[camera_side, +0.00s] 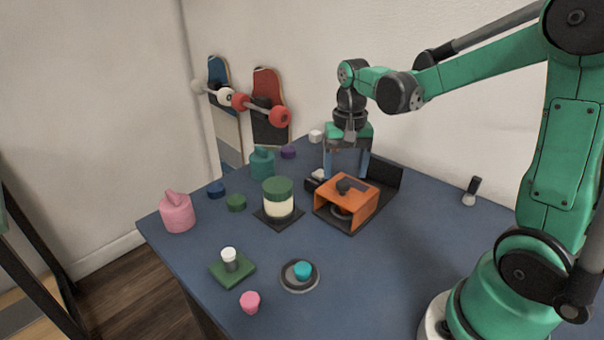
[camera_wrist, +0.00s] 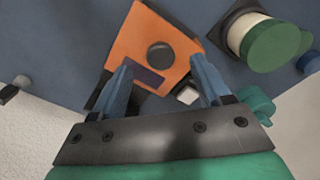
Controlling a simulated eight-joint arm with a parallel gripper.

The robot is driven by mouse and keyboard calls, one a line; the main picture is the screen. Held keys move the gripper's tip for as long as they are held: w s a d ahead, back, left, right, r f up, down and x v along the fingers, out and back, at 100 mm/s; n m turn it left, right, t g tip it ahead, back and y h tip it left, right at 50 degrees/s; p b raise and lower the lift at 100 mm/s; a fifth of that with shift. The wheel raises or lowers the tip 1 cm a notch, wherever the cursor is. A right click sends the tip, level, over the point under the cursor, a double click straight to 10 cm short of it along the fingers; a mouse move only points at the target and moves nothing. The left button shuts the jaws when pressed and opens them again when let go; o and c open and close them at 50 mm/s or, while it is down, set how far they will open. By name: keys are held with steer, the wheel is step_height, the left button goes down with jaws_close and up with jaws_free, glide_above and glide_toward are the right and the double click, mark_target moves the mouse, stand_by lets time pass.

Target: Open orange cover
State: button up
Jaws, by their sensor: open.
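The orange cover (camera_side: 346,198) stands on a black base on the blue table and looks closed, with a dark round knob on top. In the wrist view the orange cover (camera_wrist: 130,45) lies beyond and between my fingers, its dark knob (camera_wrist: 161,55) facing up. My gripper (camera_side: 346,172) points down at the back side of the cover, fingers spread. In the wrist view my gripper (camera_wrist: 163,75) is open and empty, apart from the knob. Whether a finger touches the cover is unclear. A round dark part shows partly under the cover's open front.
A cream jar with green lid (camera_side: 278,198) stands left of the cover. A black upright panel (camera_side: 385,174) is behind right. A teal container (camera_side: 262,162), pink container (camera_side: 177,212), green block (camera_side: 232,268) and grey dish (camera_side: 299,281) stand around. The table right of the cover is mostly clear.

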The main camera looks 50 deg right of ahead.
mark_target(347, 195)
steer(key=shift+f, duration=1.3)
jaws_close()
stand_by(0.5)
